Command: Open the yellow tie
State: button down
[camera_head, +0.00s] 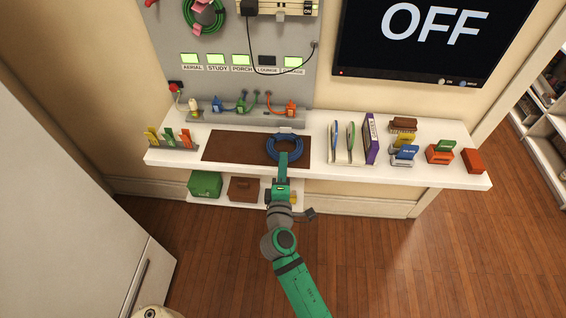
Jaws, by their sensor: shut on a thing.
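A blue cable coil (297,141) lies on the brown mat (228,146) on the white shelf. My green gripper (284,157) reaches in from the front and is shut at the near side of the coil, over its ring. The fingertips are small and partly hidden, so the exact grip is hard to see. A small pale piece (285,130) shows at the coil's far side. I cannot make out a yellow tie on the coil; the gripper covers part of the ring.
Left of the mat stands a rack (172,142) of coloured clips. Right are upright sleeves (350,142), a purple book (370,139) and several coloured blocks (440,153). Plugs with cables (240,106) stand behind. A green box (205,184) sits on the lower shelf.

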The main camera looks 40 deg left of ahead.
jog(key=c, duration=1.9)
grip_release()
jog(key=shift+o, duration=0.2)
jog(key=v, duration=1.1)
jog(key=shift+w, duration=0.15)
